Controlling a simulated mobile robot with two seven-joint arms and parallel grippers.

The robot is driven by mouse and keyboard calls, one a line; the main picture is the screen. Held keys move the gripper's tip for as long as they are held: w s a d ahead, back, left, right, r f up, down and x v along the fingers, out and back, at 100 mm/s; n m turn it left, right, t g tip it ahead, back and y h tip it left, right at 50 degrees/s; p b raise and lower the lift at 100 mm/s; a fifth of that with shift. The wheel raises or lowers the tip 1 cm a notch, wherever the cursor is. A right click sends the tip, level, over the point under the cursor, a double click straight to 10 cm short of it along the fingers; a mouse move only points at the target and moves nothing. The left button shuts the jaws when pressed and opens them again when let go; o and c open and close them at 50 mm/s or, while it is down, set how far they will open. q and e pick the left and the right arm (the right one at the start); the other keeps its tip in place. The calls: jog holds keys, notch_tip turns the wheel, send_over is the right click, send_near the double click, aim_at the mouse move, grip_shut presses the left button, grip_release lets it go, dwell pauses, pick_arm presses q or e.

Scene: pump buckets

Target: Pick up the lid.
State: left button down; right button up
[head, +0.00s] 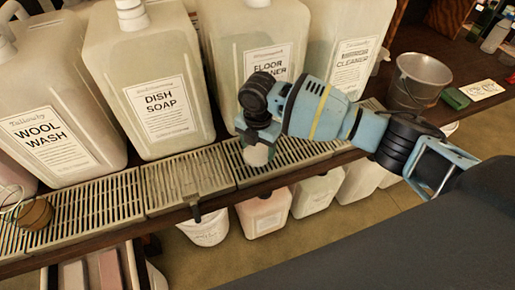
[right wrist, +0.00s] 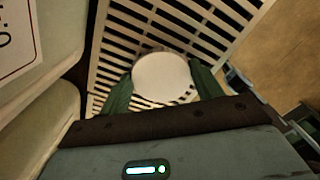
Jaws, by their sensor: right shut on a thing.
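The white round lid (right wrist: 162,78) sits between the two green fingers of my right gripper (right wrist: 163,90) in the right wrist view. The fingers touch its sides, so the gripper is shut on it. In the head view the lid (head: 257,155) shows pale under my right gripper (head: 258,146), just above the slatted drip tray in front of the floor cleaner jug. I cannot tell whether the lid touches the slats. My left gripper is not in view.
Big jugs stand behind the slatted tray (head: 99,200): wool wash (head: 45,95), dish soap (head: 150,70), floor cleaner (head: 225,60) and another cleaner (head: 345,30). A metal bucket (head: 420,80) stands at the right. A small brown round thing (head: 37,213) lies on the tray's left. Tubs stand below.

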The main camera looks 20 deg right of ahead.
aim_at(258, 152)
jog(key=shift+r, duration=0.75)
jog(key=shift+s+a+r, duration=0.1)
jog(key=shift+s+r, duration=0.05)
jog(key=shift+r, duration=0.35)
jog(key=shift+s+r, duration=0.15)
jog(key=shift+r, duration=0.35)
jog(key=s+a+r+p, duration=0.1)
jog(key=s+a+p, duration=0.15)
jog(key=s, duration=1.15)
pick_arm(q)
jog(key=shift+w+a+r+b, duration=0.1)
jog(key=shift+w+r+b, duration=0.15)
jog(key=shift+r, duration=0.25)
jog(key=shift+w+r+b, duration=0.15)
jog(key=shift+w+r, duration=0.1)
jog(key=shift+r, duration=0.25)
pick_arm(e)
jog(key=s+d+r+m, duration=0.1)
jog(key=d+r+m, duration=0.3)
jog(key=m, duration=0.9)
jog(key=s+d+r+m, duration=0.2)
jog(key=r+m, duration=0.3)
jog(key=m, duration=0.8)
jog(key=shift+d, duration=0.85)
